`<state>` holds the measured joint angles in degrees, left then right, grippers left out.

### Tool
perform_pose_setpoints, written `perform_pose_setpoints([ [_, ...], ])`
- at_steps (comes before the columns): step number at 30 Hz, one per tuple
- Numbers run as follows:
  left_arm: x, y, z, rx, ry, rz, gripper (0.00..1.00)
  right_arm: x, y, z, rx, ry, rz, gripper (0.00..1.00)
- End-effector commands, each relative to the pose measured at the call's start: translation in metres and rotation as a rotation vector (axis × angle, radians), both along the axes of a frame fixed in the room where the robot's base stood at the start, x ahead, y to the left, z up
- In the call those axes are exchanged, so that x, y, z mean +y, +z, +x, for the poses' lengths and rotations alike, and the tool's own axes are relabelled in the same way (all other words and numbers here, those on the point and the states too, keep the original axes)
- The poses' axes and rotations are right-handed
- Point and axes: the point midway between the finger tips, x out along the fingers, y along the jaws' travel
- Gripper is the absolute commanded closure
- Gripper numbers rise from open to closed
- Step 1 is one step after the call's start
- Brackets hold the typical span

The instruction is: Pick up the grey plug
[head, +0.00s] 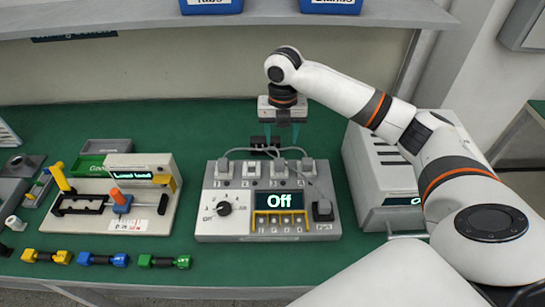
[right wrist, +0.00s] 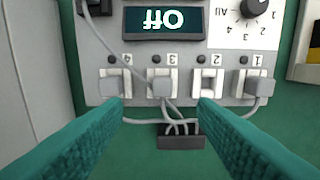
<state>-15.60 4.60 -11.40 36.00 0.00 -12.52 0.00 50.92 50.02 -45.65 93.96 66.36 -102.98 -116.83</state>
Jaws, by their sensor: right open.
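A grey box (head: 208,228) with a screen reading "Off" stands on the green bench. Its back row has numbered sockets 1 to 4. In the right wrist view, grey plugs with cables sit at socket 4 (right wrist: 110,86), socket 3 (right wrist: 163,86) and socket 1 (right wrist: 260,84). Socket 2 (right wrist: 208,82) appears to hold no plug. My right gripper (head: 282,136) is open and points down above the bench behind the box. In its wrist view its fingertips (right wrist: 160,108) are apart, with the socket 3 plug between and beyond them. It touches no plug visibly. My left gripper is out of view.
A black cable block (right wrist: 181,138) lies behind the box, below the fingers. Loose cables cross there. A black plug (head: 323,210) sits at the box's front right. A grey unit (head: 370,170) stands right, and a lever fixture (head: 140,205) left. Blue bins rest on the shelf above.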

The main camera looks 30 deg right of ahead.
Motion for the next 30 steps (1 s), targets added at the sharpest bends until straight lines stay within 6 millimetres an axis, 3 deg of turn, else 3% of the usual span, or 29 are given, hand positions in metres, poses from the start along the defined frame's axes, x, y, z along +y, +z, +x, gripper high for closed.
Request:
perform_pose_setpoints([
  [6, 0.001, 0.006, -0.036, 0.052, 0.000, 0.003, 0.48, 0.001, -0.038, -0.001, 0.004, 0.000, 0.001, 0.47],
  [9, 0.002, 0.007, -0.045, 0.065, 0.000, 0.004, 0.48, 0.001, -0.049, 0.000, 0.002, 0.000, 0.000, 0.47],
  [14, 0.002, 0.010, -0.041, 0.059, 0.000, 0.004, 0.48, 0.001, -0.059, 0.002, 0.003, 0.000, 0.002, 0.47],
  [21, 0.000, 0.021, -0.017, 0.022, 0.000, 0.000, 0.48, 0.002, -0.094, 0.009, 0.003, 0.001, -0.001, 0.47],
  [30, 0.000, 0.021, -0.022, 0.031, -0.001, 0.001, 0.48, 0.002, -0.106, 0.009, 0.000, 0.001, 0.000, 0.47],
])
